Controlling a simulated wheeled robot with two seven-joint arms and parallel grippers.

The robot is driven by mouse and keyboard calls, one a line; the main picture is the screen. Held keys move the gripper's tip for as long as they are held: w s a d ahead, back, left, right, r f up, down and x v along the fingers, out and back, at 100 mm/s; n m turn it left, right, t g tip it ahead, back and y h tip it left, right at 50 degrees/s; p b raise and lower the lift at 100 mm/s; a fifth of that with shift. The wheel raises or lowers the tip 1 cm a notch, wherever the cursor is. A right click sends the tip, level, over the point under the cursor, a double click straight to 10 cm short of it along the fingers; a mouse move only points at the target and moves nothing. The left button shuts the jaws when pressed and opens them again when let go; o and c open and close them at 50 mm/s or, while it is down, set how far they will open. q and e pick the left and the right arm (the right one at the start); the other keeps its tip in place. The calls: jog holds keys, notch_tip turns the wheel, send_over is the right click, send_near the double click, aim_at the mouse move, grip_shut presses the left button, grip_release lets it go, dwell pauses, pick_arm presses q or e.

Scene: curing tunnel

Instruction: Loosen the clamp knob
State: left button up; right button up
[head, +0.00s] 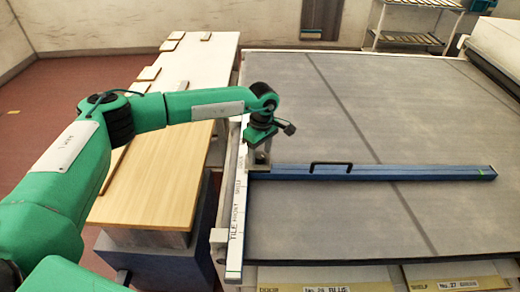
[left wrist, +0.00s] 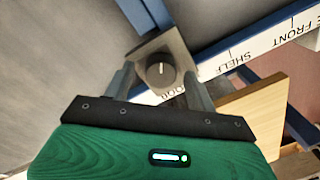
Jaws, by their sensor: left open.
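The clamp knob (left wrist: 159,76) is a dark round knob with a pale line on its face. It sits on a grey metal clamp block (left wrist: 172,42) at the end of a blue bar. My left gripper (left wrist: 157,82) is open, with one finger on each side of the knob; I cannot tell whether they touch it. In the head view my left gripper (head: 259,150) points down over the clamp at the bar's left end, and it hides the knob there. The blue bar (head: 400,173) carries a black handle (head: 330,164). My right gripper is not in view.
A white labelled scale rail (head: 236,225) runs along the left edge of the large grey table (head: 340,110). A bench with wooden boards (head: 160,180) stands to the left. A rack (head: 410,38) stands at the back. The grey table top is mostly clear.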

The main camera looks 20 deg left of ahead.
pick_arm(q)
jog(key=shift+f, duration=0.25)
jog(key=c, duration=1)
